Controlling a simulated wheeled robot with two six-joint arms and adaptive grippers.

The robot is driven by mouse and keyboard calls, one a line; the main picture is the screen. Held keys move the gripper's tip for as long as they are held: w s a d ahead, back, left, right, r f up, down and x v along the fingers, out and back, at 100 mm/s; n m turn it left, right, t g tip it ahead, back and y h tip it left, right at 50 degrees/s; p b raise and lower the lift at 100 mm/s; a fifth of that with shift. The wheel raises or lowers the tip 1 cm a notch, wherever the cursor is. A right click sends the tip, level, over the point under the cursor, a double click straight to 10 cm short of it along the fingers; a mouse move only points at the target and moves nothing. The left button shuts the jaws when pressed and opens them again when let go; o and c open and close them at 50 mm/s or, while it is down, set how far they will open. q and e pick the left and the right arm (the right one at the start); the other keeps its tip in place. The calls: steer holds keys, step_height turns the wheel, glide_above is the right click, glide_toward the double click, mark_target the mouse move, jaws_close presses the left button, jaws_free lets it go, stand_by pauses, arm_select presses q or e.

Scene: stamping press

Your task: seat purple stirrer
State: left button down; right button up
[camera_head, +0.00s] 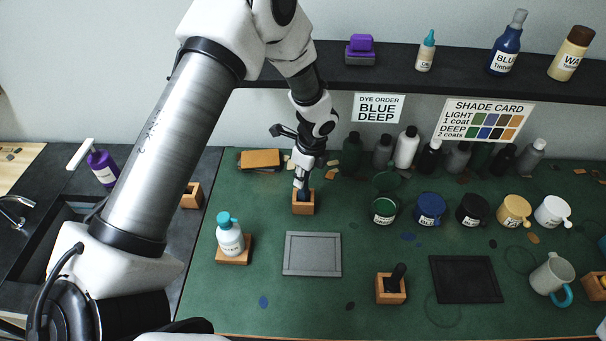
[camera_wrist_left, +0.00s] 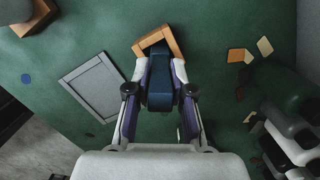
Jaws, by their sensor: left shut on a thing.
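My left gripper (camera_head: 301,184) points down at a small wooden block holder (camera_head: 303,208) left of the middle of the green bench. In the left wrist view its fingers (camera_wrist_left: 160,105) are shut on a dark blue stirrer handle (camera_wrist_left: 160,80); I see no clear purple on the handle itself. The handle's far end overlaps the open square of the wooden holder (camera_wrist_left: 174,44). In the head view the handle (camera_head: 304,195) is at the holder's top, and its lower end is hidden. I cannot tell how deep it sits. My right gripper is not in view.
A grey tray (camera_head: 313,275) lies in front of the holder. A white bottle (camera_head: 230,238) stands on a wooden base to the left. Another holder (camera_head: 391,291) bears a black-handled tool. Several dye pots (camera_head: 429,209) stand to the right, with dark bottles (camera_head: 383,152) behind.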

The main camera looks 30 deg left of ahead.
arm_select(q)
steer(key=shift+f+b, duration=0.5)
steer(key=shift+f, duration=0.4)
steer(key=c, duration=0.9)
jaws_free()
steer(key=shift+c, duration=0.2)
step_height(320, 180, up, 12)
steer(key=d, duration=0.2)
